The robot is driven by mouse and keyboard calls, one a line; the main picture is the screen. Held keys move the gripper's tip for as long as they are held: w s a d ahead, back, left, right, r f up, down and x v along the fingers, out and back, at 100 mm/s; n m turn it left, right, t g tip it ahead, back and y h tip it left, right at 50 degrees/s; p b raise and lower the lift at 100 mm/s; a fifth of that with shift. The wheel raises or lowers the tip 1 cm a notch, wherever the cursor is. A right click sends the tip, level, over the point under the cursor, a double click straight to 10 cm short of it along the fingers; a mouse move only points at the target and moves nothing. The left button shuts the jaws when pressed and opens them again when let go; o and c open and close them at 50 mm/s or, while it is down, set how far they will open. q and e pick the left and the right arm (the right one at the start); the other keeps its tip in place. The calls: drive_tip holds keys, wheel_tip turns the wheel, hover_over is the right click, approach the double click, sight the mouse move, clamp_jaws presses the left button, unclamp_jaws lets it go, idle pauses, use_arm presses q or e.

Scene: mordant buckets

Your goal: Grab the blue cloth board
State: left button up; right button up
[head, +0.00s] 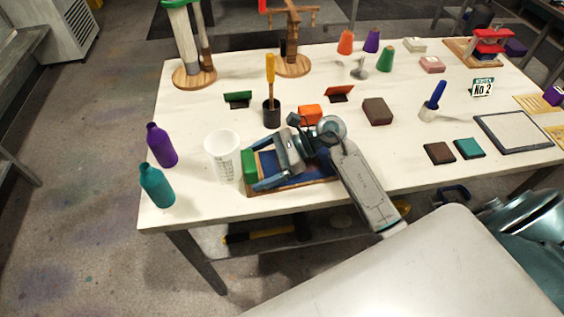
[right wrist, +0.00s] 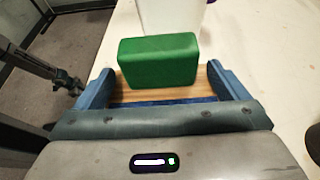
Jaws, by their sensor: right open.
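The blue cloth board (head: 300,187) lies flat near the table's front edge, a wooden board with blue cloth on top and an upright green block (head: 249,165) at its left end. My right gripper (head: 257,164) is over the board, hiding part of it. Its fingers are open, one on each side of the green block. In the right wrist view, the block (right wrist: 158,60) stands between the spread fingertips (right wrist: 160,82), apart from both, with the board's wood (right wrist: 150,96) and a strip of blue cloth below.
A white cup (head: 223,155) stands just left of the board. Purple (head: 161,146) and teal (head: 156,186) bottles stand farther left. An orange block (head: 310,114) and a dark pot (head: 271,113) are behind my gripper. A brown block (head: 377,111) is to the right.

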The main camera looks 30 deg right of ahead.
drive_tip(key=c, duration=1.2)
drive_tip(key=shift+d, duration=0.15)
drive_tip(key=shift+d+r, duration=0.15)
drive_tip(key=shift+d, duration=0.05)
drive_tip(key=b+v, duration=0.1)
drive_tip(key=v, duration=0.3)
drive_tip(key=r+b+v, duration=0.1)
drive_tip(key=b+v, duration=0.1)
drive_tip(key=v, duration=0.3)
drive_tip(key=b+v, duration=0.2)
drive_tip(key=v, duration=0.2)
drive_tip(key=shift+a+r, duration=0.15)
drive_tip(key=shift+r, duration=0.1)
drive_tip(key=shift+v, duration=0.95)
